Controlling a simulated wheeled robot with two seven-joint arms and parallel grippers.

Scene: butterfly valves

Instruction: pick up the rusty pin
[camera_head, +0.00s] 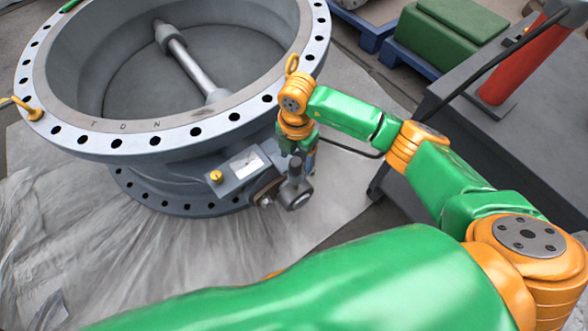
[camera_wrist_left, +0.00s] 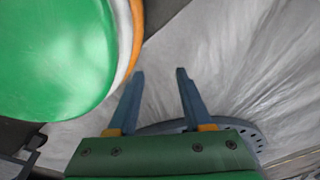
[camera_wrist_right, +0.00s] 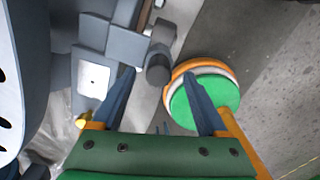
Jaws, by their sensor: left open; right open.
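A brown, rusty-looking part (camera_head: 267,190) shows at the side of the valve's grey actuator in the head view. A brown rod-like strip (camera_wrist_right: 146,15) shows at the top of the right wrist view. I cannot tell whether either is the rusty pin. My right gripper (camera_head: 308,163) points down beside the actuator, partly hidden by its own wrist. In the right wrist view (camera_wrist_right: 160,82) its fingers are open, with a dark grey cylinder (camera_wrist_right: 158,66) appearing between the tips. My left gripper (camera_wrist_left: 160,72) is open and empty over the sheet; the head view does not show it clearly.
The large grey butterfly valve (camera_head: 120,133) stands on a crumpled grey sheet (camera_head: 60,215). Its actuator (camera_head: 240,170) juts out close to my right gripper. A dark bench (camera_head: 500,140) with a red cylinder (camera_head: 522,62) stands to the right. A green block (camera_head: 450,35) lies behind.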

